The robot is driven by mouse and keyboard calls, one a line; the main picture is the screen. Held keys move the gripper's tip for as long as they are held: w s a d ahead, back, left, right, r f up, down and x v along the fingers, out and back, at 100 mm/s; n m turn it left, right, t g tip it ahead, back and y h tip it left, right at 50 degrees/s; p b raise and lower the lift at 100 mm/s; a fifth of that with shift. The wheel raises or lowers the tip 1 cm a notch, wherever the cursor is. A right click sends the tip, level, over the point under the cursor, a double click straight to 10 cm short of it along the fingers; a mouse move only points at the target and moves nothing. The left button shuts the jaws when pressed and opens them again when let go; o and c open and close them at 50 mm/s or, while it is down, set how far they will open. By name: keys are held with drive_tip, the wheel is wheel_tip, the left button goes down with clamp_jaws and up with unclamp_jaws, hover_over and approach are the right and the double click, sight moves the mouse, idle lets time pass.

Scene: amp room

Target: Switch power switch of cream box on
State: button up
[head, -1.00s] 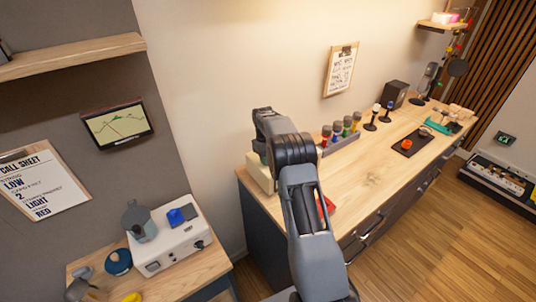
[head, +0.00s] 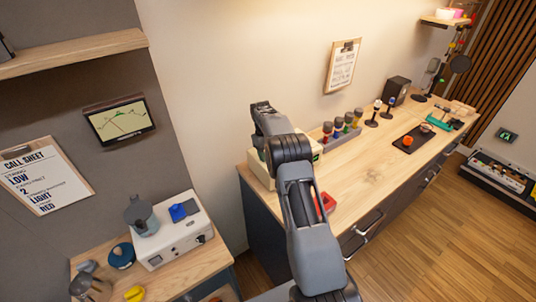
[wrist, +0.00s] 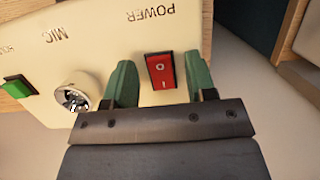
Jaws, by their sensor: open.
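The cream box (wrist: 100,32) fills the upper part of the wrist view, its labels upside down. Its red power switch (wrist: 161,71), marked O and I, sits beside the word POWER. I cannot tell which side is pressed. My gripper (wrist: 160,77) is open, with one green finger on each side of the switch and nothing held. I cannot tell whether the fingers touch the panel. A MIC socket and a green switch lie to the left. In the head view the cream box (head: 257,171) stands at the counter's near end, mostly hidden behind my arm, which also hides my gripper.
The wooden counter (head: 372,178) carries a rack of colored-top bottles (head: 343,136), a dark speaker (head: 397,90) and a red item (head: 327,203) by my arm. A white machine (head: 184,238) stands on the left table.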

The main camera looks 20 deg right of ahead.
drive_tip(key=b+v, duration=0.1)
drive_tip(key=v, duration=0.4)
drive_tip(key=shift+r, duration=0.1)
drive_tip(key=shift+v, duration=1.2)
drive_tip(key=shift+a, duration=0.1)
